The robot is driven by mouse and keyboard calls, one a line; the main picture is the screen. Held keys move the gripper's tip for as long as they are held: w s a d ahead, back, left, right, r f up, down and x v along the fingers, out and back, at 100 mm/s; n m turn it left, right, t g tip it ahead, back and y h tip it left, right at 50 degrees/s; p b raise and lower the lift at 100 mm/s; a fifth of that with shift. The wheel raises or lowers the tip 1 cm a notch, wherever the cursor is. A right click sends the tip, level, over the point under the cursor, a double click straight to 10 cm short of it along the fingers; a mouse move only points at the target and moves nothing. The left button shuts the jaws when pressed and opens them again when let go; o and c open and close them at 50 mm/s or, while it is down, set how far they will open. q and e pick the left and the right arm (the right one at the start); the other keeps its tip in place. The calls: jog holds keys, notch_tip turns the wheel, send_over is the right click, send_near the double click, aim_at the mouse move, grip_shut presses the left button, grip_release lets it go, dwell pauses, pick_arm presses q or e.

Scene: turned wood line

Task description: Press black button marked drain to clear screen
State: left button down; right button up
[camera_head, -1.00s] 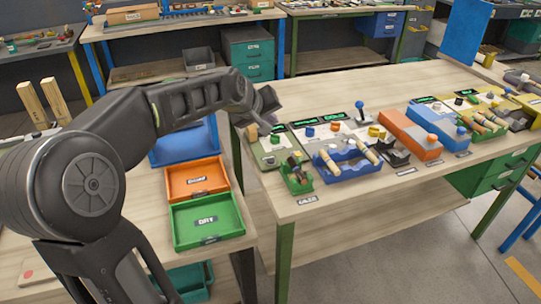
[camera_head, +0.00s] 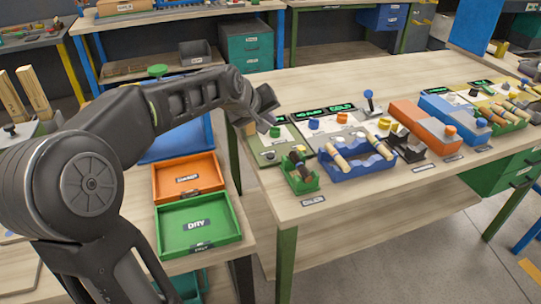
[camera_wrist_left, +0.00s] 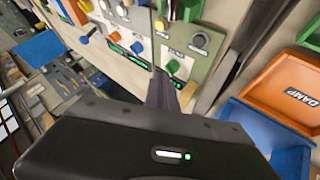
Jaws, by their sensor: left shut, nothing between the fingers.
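The lettering beside the button is too small to read. My left gripper (camera_head: 269,117) is shut and empty, above the far left edge of the panel. Its closed fingers (camera_wrist_left: 163,92) appear near the panel's screen end in the wrist view, apart from the black button. My right gripper is out of view.
A green bin (camera_head: 300,183) and a blue rack (camera_head: 350,172) with wooden handles stand in front of the panels. Another panel with lit screens (camera_head: 323,113) is to the right. Orange (camera_head: 189,193) and green (camera_head: 199,249) trays lie on the left table.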

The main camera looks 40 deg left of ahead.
aim_at(269, 157)
pick_arm(q)
jog(key=shift+f+b, duration=3.25)
jog(key=shift+f, duration=1.1)
jog(key=shift+f+b, duration=0.35)
jog(key=shift+f, duration=0.05)
jog(key=shift+f+b, duration=0.3)
jog(key=shift+f, duration=0.1)
jog(key=shift+r, duration=0.1)
jog(key=shift+r+p, duration=0.65)
jog(key=shift+r, duration=0.1)
notch_tip(269, 157, up, 5)
jog(key=p, duration=0.4)
